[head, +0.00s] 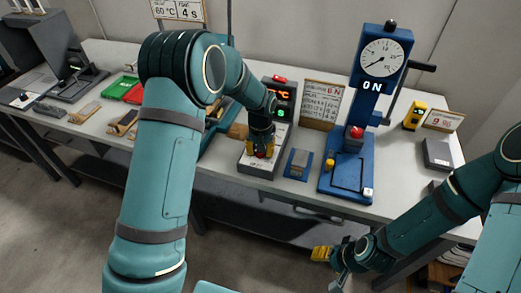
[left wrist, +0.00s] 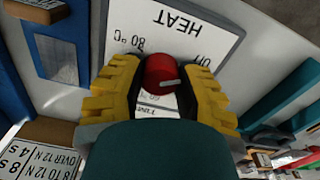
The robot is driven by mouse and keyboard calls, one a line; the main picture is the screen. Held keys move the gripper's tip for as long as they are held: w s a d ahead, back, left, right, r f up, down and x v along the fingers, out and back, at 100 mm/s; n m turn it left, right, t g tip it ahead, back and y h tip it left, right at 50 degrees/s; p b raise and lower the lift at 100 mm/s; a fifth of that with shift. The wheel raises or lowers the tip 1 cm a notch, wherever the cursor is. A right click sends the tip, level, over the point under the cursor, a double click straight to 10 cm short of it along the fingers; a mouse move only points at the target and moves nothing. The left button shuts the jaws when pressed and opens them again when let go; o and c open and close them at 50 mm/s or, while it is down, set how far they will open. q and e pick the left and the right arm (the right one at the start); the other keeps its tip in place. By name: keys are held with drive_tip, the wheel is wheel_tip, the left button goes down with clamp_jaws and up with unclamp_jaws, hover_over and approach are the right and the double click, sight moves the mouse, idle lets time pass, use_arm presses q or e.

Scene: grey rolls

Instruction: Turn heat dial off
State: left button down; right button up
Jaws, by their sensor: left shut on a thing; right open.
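The heat dial (left wrist: 159,72) is a red round knob with a white pointer line, seen in the left wrist view on a white panel (left wrist: 215,22) printed HEAT, 80 °C and OFF, upside down in that view. The pointer aims to the right, on the side of OFF. My left gripper (left wrist: 160,78) has its yellow fingers on both sides of the dial, shut on it. In the head view the left gripper (head: 261,150) is down on the box (head: 252,165) and hides most of the dial. My right gripper (head: 335,256) is open and empty, low in front of the table.
A lit display (head: 283,94) stands behind the box. Green and red trays (head: 120,87) lie to the left.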

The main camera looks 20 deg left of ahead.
use_arm(q)
drive_tip(key=c, duration=0.6)
unclamp_jaws()
drive_tip(key=shift+o, duration=0.2)
wheel_tip(320, 180, up, 12)
